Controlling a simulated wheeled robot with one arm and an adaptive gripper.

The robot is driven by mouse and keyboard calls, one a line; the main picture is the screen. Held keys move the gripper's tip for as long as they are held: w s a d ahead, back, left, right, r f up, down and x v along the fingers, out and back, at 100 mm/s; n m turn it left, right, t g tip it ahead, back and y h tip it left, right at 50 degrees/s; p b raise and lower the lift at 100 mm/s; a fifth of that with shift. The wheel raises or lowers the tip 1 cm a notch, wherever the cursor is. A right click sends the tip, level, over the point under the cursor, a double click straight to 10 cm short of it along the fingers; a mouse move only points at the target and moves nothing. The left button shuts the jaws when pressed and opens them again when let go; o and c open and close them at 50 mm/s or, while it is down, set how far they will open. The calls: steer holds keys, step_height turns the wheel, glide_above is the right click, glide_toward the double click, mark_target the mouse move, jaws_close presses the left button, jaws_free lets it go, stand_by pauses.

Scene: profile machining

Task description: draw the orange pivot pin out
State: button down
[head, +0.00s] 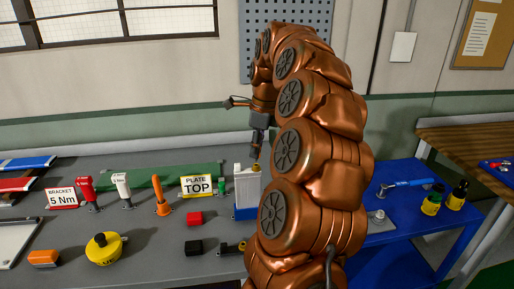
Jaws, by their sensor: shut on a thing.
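My gripper (257,154) points down and is shut, with its fingertips at or just above the top right of a pale upright block (246,186) on a blue base (246,213). What is between the fingers is too small and hidden to make out. I cannot pick out an orange pivot pin at the block. An orange upright handle (161,190) stands on the bench to the left, apart from my gripper. An orange and grey piece (44,258) lies at the front left.
On the grey bench (140,222) are a red block (194,218), a black block (194,247), a yellow round tool (103,248) and a "PLATE TOP" sign (198,185). My arm covers the bench right of the block. A blue cart (408,211) stands at right.

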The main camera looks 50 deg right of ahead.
steer(key=shift+r, duration=2)
